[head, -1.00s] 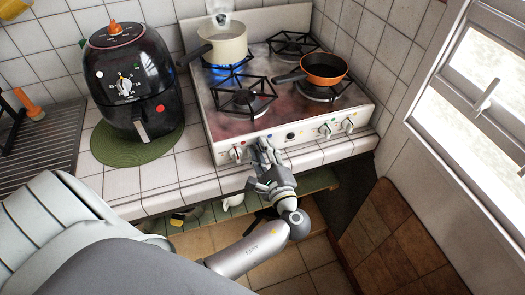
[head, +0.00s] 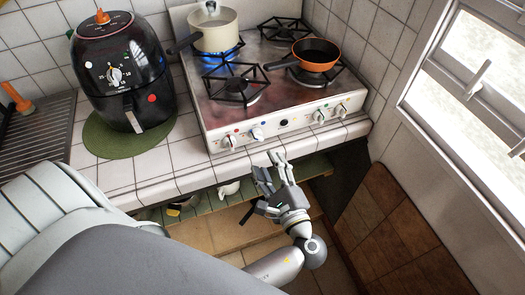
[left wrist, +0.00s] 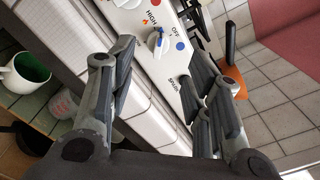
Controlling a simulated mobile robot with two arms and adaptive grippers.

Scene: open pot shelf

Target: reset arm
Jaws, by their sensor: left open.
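My left gripper (head: 276,172) is open and empty in front of the stove's front panel, just below the row of knobs. It touches no knob that I can see. In the left wrist view its fingers (left wrist: 160,75) are spread apart, with the stove panel and a knob (left wrist: 157,42) marked HIGH and OFF beyond them. The same panel carries several knobs in the head view, including one (head: 257,133) above the gripper. My right gripper is out of view.
The stove (head: 290,80) bears a cream pot (head: 214,32) over a blue flame and an orange pan (head: 316,58). A black air fryer (head: 122,70) stands on a green mat (head: 100,140) at left. A white mug (left wrist: 26,72) sits on the shelf below the counter.

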